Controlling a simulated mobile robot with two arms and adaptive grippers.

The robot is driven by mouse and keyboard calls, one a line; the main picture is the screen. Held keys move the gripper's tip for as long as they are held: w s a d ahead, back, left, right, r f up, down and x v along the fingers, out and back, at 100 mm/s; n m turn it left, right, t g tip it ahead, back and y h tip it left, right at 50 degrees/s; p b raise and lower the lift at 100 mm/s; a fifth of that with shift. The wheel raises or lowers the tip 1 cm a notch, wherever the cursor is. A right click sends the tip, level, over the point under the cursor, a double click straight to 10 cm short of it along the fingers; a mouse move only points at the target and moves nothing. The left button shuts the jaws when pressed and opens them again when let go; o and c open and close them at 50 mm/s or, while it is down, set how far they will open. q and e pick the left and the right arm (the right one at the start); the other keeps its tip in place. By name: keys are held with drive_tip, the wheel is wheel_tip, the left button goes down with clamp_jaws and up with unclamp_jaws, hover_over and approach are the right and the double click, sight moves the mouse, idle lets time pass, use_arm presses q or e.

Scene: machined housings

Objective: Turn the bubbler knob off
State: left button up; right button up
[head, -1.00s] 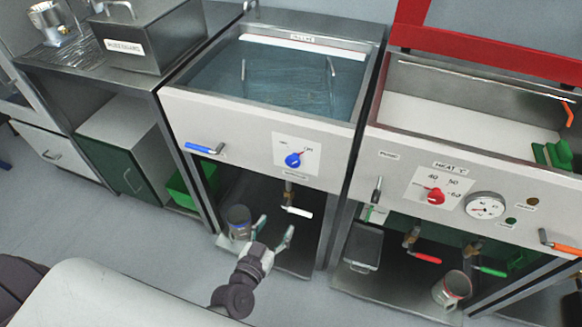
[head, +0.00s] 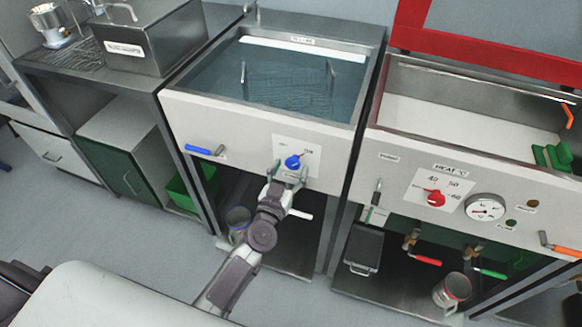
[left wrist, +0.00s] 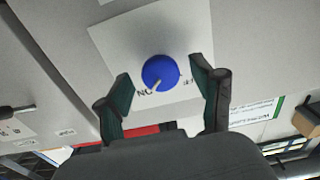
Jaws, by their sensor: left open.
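The blue bubbler knob (head: 293,161) sits on a white label plate on the front panel of the water-filled tank (head: 255,122). In the left wrist view the knob (left wrist: 161,70) is round, and its pale pointer is turned toward the printed ON; OFF is printed to the right. My left gripper (head: 288,174) is open just below and in front of the knob. In the left wrist view its two fingers (left wrist: 160,78) stand apart on either side of the knob, with gaps; I see no contact. My right gripper is not in view.
A blue lever (head: 199,149) is left of the knob on the same panel. A white-handled valve (head: 300,214) and a metal can (head: 238,217) are below the tank. The tank to the right has a red knob (head: 436,198) and a gauge (head: 485,207).

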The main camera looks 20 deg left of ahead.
use_arm(q)
drive_tip(key=shift+w, duration=0.55)
drive_tip(key=c, duration=1.1)
